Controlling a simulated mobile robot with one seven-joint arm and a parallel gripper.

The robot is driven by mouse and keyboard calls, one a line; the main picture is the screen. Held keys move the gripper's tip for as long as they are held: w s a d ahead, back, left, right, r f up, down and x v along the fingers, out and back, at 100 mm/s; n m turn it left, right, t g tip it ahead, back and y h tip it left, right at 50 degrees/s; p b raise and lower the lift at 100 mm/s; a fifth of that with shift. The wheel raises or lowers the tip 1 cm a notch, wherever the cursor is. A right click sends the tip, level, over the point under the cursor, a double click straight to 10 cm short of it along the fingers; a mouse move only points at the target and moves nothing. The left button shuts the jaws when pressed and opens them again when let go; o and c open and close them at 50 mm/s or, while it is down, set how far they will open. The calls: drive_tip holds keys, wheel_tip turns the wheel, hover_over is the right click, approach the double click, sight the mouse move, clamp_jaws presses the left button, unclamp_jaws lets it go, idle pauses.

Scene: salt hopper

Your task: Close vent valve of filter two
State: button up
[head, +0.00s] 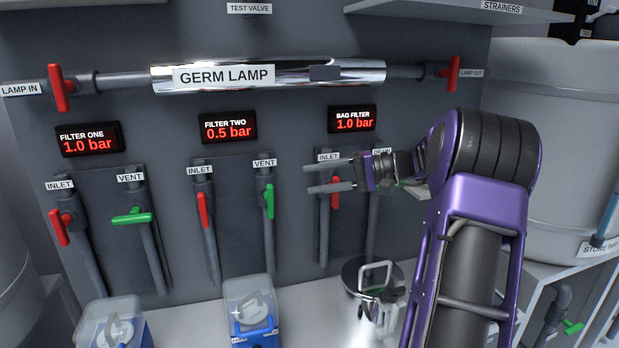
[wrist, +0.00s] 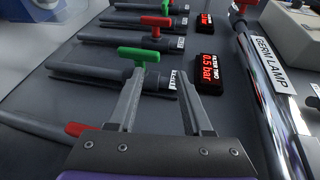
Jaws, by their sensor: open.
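The filter two vent valve has a green handle (head: 269,200) that lies along its pipe, under the VENT label (head: 264,162). In the wrist view the same green handle (wrist: 138,54) is just beyond the left fingertip. My gripper (head: 308,179) is open and empty, pointing left from the bag filter inlet. In the head view its tips are a short way right of the green handle and a little higher; they look apart from it. In the wrist view my gripper (wrist: 163,70) spans the end of the vent pipe near its label.
The filter two inlet has a red handle (head: 203,208) along its pipe, left of the vent. The bag filter inlet's red handle (head: 335,193) is close below my gripper. The filter two display (head: 228,127) reads 0.5 bar. The germ lamp tube (head: 300,76) runs above.

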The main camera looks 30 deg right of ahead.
drive_tip(key=p+v, duration=0.4)
drive_tip(key=v, duration=0.7)
drive_tip(key=shift+s, duration=0.3)
idle(0.3)
drive_tip(key=shift+a+r+p, duration=0.15)
drive_tip(key=shift+r+p, duration=0.05)
drive_tip(key=shift+p, duration=0.1)
drive_tip(key=shift+f, duration=0.1)
